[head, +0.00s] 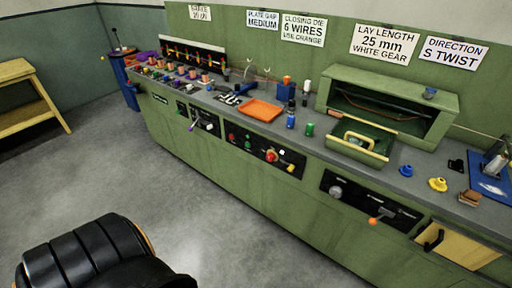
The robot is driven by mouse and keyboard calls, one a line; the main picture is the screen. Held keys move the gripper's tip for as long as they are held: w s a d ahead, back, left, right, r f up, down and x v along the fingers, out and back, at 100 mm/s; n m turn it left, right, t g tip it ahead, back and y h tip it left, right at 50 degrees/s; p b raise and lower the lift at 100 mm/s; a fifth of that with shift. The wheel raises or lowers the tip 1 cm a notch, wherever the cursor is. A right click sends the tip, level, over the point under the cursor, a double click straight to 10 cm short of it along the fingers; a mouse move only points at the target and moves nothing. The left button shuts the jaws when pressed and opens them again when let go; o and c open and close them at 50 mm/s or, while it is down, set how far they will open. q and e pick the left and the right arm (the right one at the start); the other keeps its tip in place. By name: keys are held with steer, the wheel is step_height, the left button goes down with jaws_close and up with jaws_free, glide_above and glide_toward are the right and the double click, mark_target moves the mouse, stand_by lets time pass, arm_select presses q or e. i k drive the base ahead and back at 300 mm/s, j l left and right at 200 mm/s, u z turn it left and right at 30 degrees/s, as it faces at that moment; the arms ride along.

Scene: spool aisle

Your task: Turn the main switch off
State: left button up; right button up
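A black control panel (250,146) is set in the front of the long green bench. It carries small green and red buttons and a larger red knob (271,156) with a yellow part beside it. Its lettering is too small to read, so I cannot tell for sure whether the knob is the main switch or which way it is set. A thick black ribbed part of my own arm fills the bottom left. Neither gripper shows in the head view.
A second black panel (370,203) with an orange-tipped lever (373,221) sits further right, beside an open drawer (460,246). An orange tray (261,110) and several small parts lie on the bench top. A wooden table (17,70) stands far left. The grey floor is clear before the bench.

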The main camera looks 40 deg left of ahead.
mark_target(270, 157)
steer(key=u, duration=1.45)
steer(key=i+j+u, duration=0.2)
steer(key=i+j, duration=0.35)
steer(key=j, duration=0.1)
